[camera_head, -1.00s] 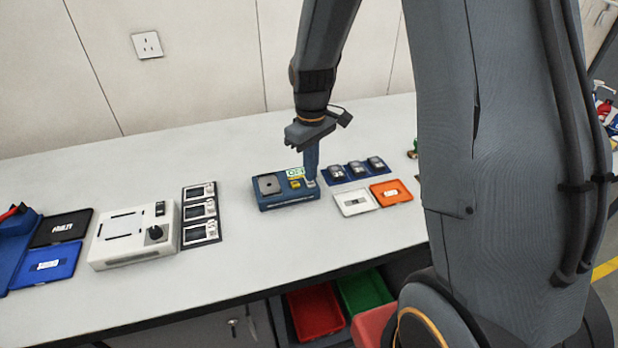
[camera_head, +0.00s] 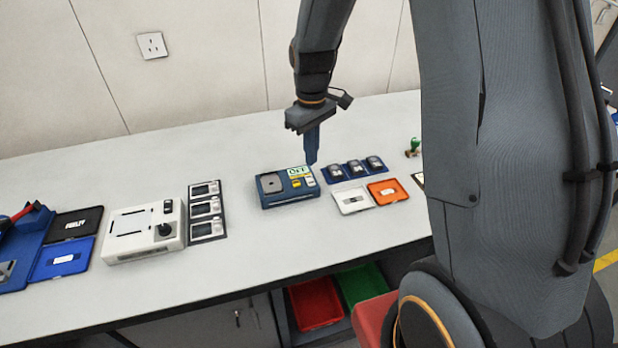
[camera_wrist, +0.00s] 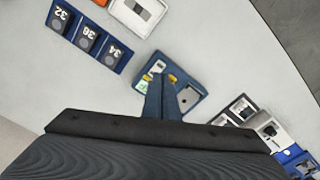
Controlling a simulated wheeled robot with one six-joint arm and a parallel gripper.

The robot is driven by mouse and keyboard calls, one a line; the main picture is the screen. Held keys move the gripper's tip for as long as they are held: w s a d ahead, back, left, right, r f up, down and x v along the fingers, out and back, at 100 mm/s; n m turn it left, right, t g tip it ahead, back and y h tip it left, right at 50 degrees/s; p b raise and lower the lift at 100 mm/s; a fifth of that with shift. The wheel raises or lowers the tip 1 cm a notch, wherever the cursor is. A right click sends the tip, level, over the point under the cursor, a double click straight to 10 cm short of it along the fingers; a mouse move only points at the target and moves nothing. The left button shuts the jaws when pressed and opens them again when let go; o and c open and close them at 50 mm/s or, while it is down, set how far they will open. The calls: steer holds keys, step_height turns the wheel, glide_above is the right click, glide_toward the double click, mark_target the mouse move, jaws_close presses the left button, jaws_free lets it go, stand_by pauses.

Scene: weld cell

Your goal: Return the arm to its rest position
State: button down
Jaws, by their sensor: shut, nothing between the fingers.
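My gripper (camera_head: 311,158) points down over the bench, just behind the right end of a blue device, with its fingers together and empty. The blue device (camera_head: 288,201) has a grey square plate, yellow and white buttons and a small display that seems to read OFF. In the wrist view my gripper (camera_wrist: 160,82) shows shut in front of the blue device (camera_wrist: 196,88), hiding part of it. The arm reaches down from the top of the head view, and a large grey link of mine covers the right side.
A blue tray (camera_head: 336,180) with dark numbered blocks, a white tray (camera_head: 340,207) and an orange tray (camera_head: 375,186) lie to the right. A white box with a knob (camera_head: 125,249) stands left. Red (camera_head: 318,318) and green (camera_head: 352,292) bins sit below. Bare bench (camera_head: 250,260) lies in front.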

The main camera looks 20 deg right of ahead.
steer(key=shift+s, duration=0.1)
steer(key=s+f+m+t+b, duration=0.1)
steer(key=s+m+b, duration=0.5)
steer(key=s, duration=0.9)
steer(key=shift+a+f+b, duration=0.15)
steer(key=shift+f+b, duration=0.25)
steer(key=shift+f, duration=0.05)
steer(key=shift+w, duration=0.1)
steer(key=w+r+n+b, duration=0.1)
steer(key=w+r+n, duration=0.3)
steer(key=w+n, duration=0.4)
steer(key=w+r+n+g+b, duration=0.1)
steer(key=w+r+n+b, duration=0.1)
steer(key=w+r+n, duration=0.3)
steer(key=shift+w+d+n, duration=0.2)
steer(key=shift+w+n, duration=2.05)
steer(key=shift+n, duration=0.25)
